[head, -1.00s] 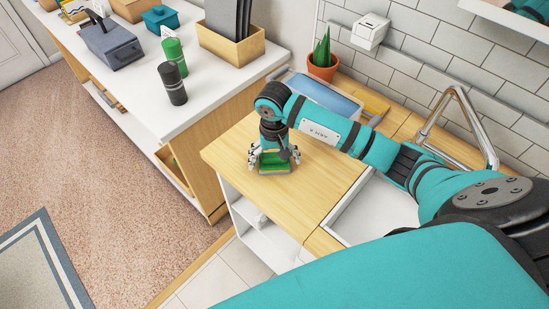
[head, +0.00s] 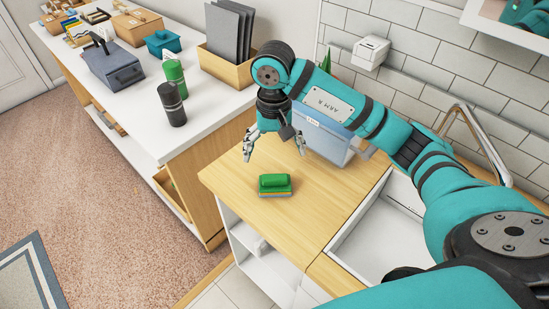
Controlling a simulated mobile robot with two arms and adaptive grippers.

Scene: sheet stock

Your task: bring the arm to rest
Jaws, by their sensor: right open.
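My right arm comes in from the right in the head view. Its gripper (head: 274,146) is open and empty, above the wooden counter (head: 330,200). A green block-like item with a raised grip and a thin layered base (head: 275,185) lies on the counter, below and apart from the fingers. My left gripper is not in view.
A sink (head: 385,235) and curved tap lie to the right. A blue bin (head: 325,135) stands behind the gripper, partly hidden by my arm. The white counter at left holds a dark canister (head: 172,103), a green canister (head: 175,73) and a wooden box (head: 229,69).

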